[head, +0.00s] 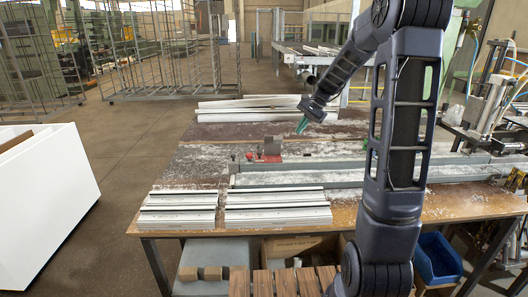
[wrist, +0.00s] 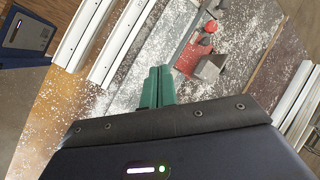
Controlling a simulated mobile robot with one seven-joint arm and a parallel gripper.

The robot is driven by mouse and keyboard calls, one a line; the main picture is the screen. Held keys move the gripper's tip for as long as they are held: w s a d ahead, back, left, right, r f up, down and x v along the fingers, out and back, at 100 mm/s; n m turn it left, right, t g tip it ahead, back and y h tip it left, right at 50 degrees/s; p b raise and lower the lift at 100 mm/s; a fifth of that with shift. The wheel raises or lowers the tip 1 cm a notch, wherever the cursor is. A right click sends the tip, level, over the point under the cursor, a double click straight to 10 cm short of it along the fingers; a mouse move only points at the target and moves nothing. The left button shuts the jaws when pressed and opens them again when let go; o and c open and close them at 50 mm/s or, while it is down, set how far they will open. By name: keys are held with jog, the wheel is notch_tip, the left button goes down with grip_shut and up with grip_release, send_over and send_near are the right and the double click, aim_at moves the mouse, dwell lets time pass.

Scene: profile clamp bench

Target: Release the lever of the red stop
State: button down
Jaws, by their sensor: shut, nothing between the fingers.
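The red stop (head: 267,158) sits at the left end of the grey rail on the bench, with a grey block on it. In the wrist view the red stop (wrist: 189,60) lies just beyond and right of my fingertips. A small red knob (wrist: 211,26), which looks like the lever's end, shows past it; it also shows in the head view (head: 249,156). Whether the lever is clamped is too small to tell. My gripper (head: 301,125) is above and right of the stop, apart from it. Its green fingers (wrist: 158,84) are together and empty.
The grey rail (head: 330,178) runs right along the bench. White profiles lie in stacks at the front (head: 278,208) and back (head: 250,108). White chips litter the wooden bench top (head: 200,165). A clamp machine (head: 490,110) stands at right.

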jog(key=w+a+f+m+y, duration=0.2)
jog(key=w+f+m+y, duration=0.1)
jog(key=w+f, duration=0.8)
jog(key=w+a+f+m+y, duration=0.2)
jog(key=w+f+m, duration=0.3)
jog(key=w+f, duration=0.6)
jog(key=w+y, duration=0.1)
jog(key=w, duration=0.2)
jog(key=shift+a+f+m+y, duration=0.25)
jog(key=shift+m+y, duration=0.05)
jog(key=shift+m, duration=0.1)
jog(key=x, duration=0.9)
jog(key=shift+w+a+f, duration=0.2)
jog(key=shift+w+a, duration=0.05)
jog(key=shift+a, duration=0.05)
jog(key=shift+a+r, duration=0.25)
jog(key=shift+r, duration=0.05)
jog(key=shift+s+a+r, duration=0.1)
jog(key=shift+r, duration=0.7)
jog(key=shift+s+a+r, duration=0.1)
jog(key=shift+r, duration=0.7)
